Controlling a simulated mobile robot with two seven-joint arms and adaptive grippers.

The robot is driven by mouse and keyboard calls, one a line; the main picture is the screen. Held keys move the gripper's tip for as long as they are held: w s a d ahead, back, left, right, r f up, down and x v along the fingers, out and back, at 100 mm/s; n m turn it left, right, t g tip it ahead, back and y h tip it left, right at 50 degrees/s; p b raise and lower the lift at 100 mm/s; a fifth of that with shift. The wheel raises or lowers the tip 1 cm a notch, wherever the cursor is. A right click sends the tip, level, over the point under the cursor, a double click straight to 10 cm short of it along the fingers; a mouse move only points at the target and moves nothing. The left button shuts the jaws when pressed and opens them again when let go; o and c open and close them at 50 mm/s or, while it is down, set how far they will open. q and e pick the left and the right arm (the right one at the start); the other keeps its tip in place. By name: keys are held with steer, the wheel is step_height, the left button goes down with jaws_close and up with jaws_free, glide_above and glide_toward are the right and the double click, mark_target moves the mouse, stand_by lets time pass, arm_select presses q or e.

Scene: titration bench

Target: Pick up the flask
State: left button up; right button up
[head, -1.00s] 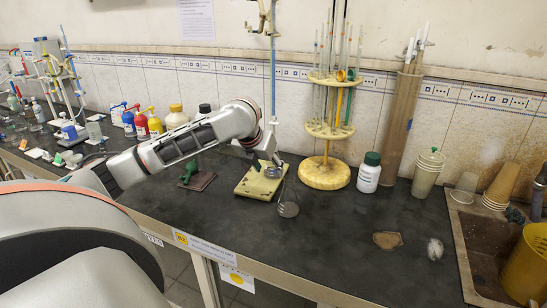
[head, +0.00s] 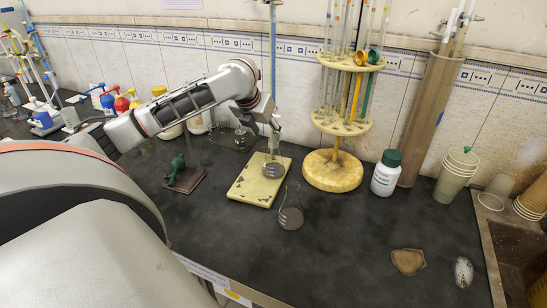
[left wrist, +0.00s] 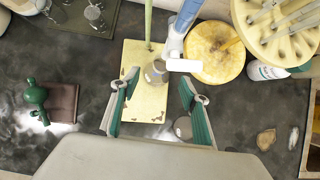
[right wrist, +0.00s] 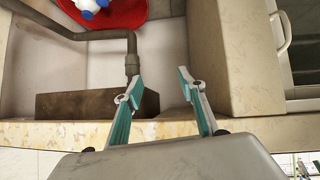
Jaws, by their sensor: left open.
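A clear conical flask (head: 290,217) with grey contents stands on the dark bench, in front of the yellow stand base (head: 247,191). A second glass vessel with a grey bottom (head: 273,170) is on that base. My left gripper (head: 272,148) is above the base and overlaps the second vessel in the head view. In the left wrist view my left gripper (left wrist: 160,82) is open. The second vessel (left wrist: 155,71) shows between its fingertips, and the flask (left wrist: 183,127) is beside the right finger, partly hidden. My right gripper (right wrist: 157,80) is open and empty.
A round pipette rack (head: 333,170) and a white bottle with green cap (head: 386,173) stand right of the base. A green clamp on a brown plate (head: 184,180) lies left. The bench front middle is clear. The right wrist view shows a red basin (right wrist: 105,12) and pipe (right wrist: 132,62).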

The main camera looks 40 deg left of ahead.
arm_select(q)
steer(key=f, duration=0.1)
glide_above(274, 156)
steer(key=a, duration=0.1)
step_height(274, 156, down, 5)
steer(key=shift+w+a, duration=0.15)
steer(key=shift+w, duration=0.2)
jaws_close()
